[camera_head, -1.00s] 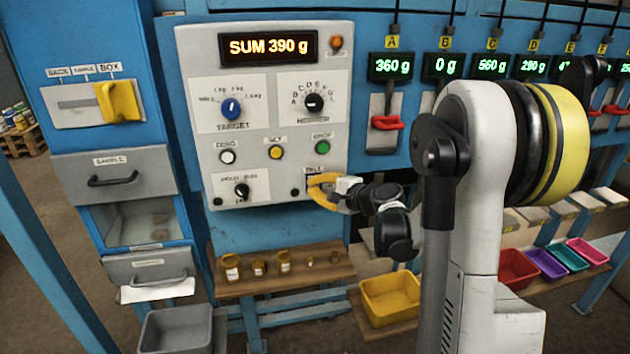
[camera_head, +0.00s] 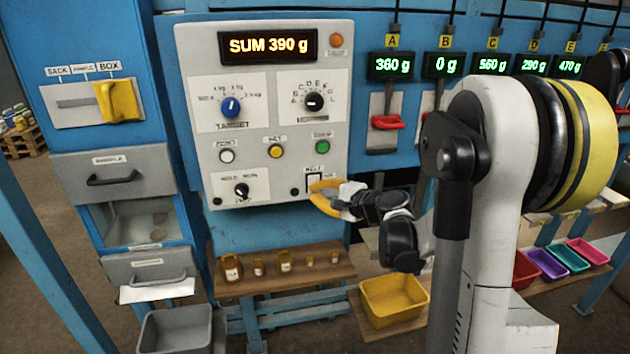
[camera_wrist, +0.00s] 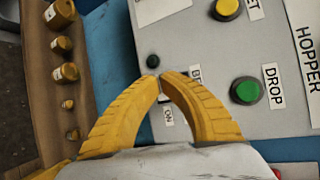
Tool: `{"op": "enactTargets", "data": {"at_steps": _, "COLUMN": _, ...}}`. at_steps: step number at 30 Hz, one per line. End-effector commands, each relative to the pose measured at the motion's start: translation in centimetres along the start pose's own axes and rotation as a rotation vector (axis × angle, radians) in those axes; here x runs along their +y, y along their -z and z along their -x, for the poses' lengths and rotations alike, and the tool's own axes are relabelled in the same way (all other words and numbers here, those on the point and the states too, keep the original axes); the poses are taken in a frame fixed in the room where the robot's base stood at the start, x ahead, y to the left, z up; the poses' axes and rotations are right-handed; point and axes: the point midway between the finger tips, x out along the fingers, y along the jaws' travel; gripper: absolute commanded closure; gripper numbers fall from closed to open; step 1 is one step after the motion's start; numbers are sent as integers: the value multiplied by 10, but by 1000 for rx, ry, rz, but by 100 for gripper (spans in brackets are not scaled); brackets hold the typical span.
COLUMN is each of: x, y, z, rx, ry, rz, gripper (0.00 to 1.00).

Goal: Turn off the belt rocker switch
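The belt rocker switch (camera_head: 313,182) is at the lower right of the grey control panel, under the BELT label. It is mostly hidden by my yellow fingers. In the wrist view, a small ON label (camera_wrist: 168,116) and part of a dark edge show between the fingers. My gripper (camera_head: 316,190) is at the panel, right over the switch area. In the wrist view, its fingertips (camera_wrist: 158,77) come together close to the panel, with nothing seen held. I cannot tell which way the rocker is tipped, or whether the fingertips touch it.
The green DROP button (camera_wrist: 246,90) is close to the right finger in the wrist view. The mode knob (camera_head: 242,190) is left of the switch. Below, a wooden shelf (camera_head: 290,268) holds several small jars. A yellow bin (camera_head: 394,298) stands below the arm.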

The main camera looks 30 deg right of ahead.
Motion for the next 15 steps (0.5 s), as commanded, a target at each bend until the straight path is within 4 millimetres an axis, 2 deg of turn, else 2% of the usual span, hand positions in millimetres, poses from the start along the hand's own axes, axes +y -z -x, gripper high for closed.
{"op": "enactTargets", "data": {"at_steps": 9, "x": 15, "y": -13, "z": 26, "rx": 1, "ry": 0, "rz": 0, "gripper": 100}}
{"op": "enactTargets", "data": {"at_steps": 15, "x": 17, "y": -17, "z": 31, "rx": 0, "ry": 0, "rz": 0, "gripper": 100}}
